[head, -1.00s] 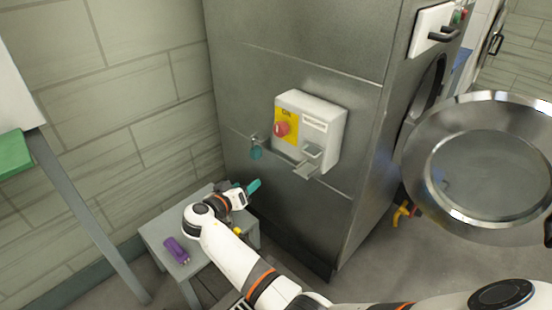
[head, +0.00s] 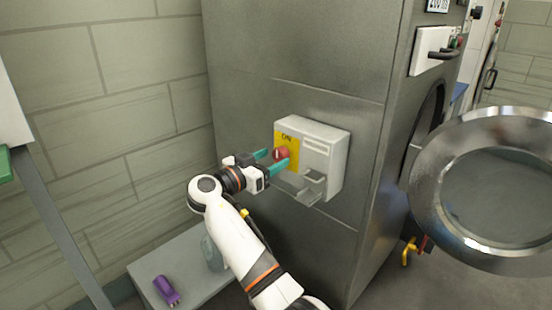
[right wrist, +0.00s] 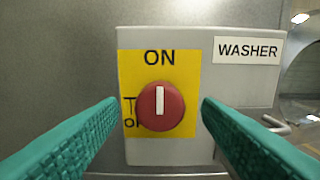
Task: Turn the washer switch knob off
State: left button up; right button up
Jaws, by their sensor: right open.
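The washer switch box (head: 327,150) is a light grey box on the side of the metal washer. Its round red knob (head: 281,154) sits on a yellow plate marked ON. In the right wrist view the red knob (right wrist: 160,106) has its white mark upright, pointing at ON; the lower label is partly hidden by the knob. My right gripper (head: 268,163) is open, with its teal fingers pointing at the knob. In the right wrist view the fingertips (right wrist: 158,103) are on either side of the knob, with gaps between. My left gripper is not in view.
A grey hasp-like bracket (head: 303,189) juts out below the knob. The round washer door (head: 437,190) stands open at the right. A low grey table (head: 197,280) with a purple object (head: 166,290) is at lower left. A tiled wall is behind.

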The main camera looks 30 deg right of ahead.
jog(key=shift+x, duration=1.25)
